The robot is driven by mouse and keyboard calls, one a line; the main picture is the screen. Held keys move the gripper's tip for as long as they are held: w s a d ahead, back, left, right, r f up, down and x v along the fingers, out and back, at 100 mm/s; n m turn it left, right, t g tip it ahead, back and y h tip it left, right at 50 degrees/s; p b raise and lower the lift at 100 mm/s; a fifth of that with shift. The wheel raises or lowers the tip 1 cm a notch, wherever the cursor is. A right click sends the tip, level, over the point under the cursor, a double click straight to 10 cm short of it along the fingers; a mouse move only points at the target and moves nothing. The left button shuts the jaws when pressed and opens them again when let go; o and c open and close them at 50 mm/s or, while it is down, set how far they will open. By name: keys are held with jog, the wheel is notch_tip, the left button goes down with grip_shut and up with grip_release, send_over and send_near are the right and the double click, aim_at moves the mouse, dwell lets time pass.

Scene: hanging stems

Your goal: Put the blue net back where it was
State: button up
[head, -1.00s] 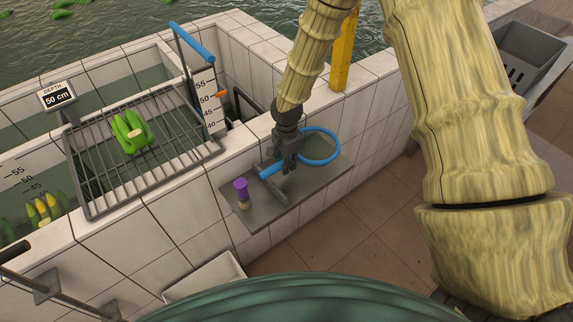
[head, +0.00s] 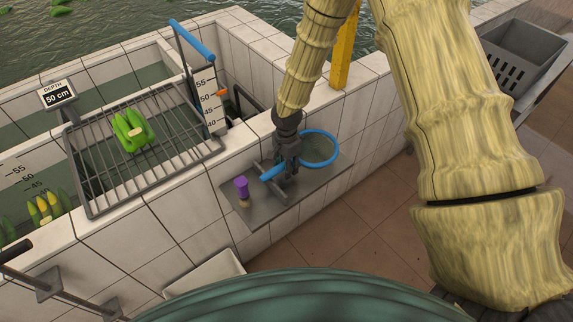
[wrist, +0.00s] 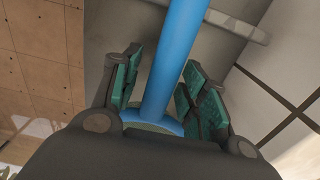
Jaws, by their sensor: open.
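The blue net has a round hoop (head: 321,149) and a short blue handle (head: 272,173). It lies at the grey shelf (head: 262,214) on the tiled wall, with the handle by a grey bracket. My gripper (head: 288,172) is over the handle near the hoop. In the wrist view the blue handle (wrist: 174,60) runs between the two green-padded fingers of my gripper (wrist: 160,92). The fingers are open, with a gap showing beside the handle. Part of the hoop is hidden behind my gripper in the head view.
A purple-topped brush (head: 242,190) stands on the shelf, left of the net. A wire rack (head: 95,186) with green bananas (head: 132,130) spans the tank at left. A blue-handled lever (head: 192,40) rises behind it. A white tray (head: 205,274) sits below the shelf.

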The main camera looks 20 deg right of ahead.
jog(key=shift+w+r, duration=0.1)
jog(key=shift+r, duration=0.05)
notch_tip(320, 180, up, 10)
jog(key=b, duration=0.3)
jog(key=shift+r, duration=0.95)
